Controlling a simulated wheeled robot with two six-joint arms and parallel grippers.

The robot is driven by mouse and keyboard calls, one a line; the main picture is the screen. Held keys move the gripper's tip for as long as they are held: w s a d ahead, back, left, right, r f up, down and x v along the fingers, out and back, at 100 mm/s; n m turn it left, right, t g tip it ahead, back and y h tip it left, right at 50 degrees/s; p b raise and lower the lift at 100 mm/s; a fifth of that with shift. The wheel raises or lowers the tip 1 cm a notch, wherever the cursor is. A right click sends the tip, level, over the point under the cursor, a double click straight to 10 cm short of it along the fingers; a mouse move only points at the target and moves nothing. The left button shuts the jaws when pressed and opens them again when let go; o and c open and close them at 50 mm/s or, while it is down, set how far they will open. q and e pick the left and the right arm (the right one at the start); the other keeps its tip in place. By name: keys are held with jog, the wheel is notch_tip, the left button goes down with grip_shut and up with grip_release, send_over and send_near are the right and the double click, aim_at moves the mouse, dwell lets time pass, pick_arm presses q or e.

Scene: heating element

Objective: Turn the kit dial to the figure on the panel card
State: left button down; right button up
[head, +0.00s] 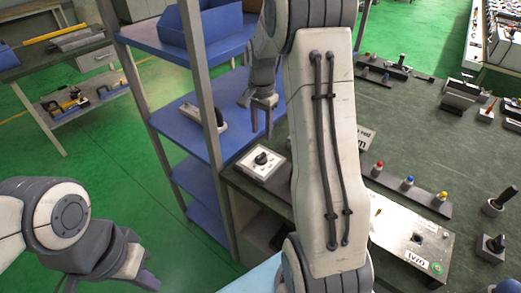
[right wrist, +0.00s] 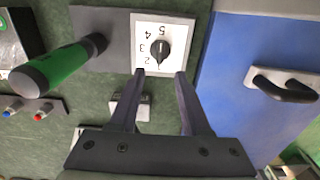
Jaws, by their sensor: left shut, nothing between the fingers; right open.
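The kit dial is a black knob (right wrist: 160,50) on a white plate marked with figures; 2, 3, 4 and 5 are readable in the right wrist view. Its white box (head: 250,174) sits at the bench's left corner in the head view. My right gripper (right wrist: 160,74) is open, its fingers pointing towards the dial, with nothing between them; in the head view it hangs above the box (head: 262,118). A pale card (head: 365,139) with the word "red" is partly hidden behind my right arm. My left gripper (head: 143,278) is shut and empty at lower left, away from the bench.
A blue shelf (head: 165,123) stands left of the bench, holding a grey-handled thing (head: 205,116). A rail with coloured knobs (head: 408,188) and a white panel box (head: 400,235) are at right.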

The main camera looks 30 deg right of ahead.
aim_at(261, 155)
notch_tip(261, 155, down, 10)
jog(key=shift+a+r+p, duration=0.15)
jog(key=shift+p, duration=0.25)
grip_shut()
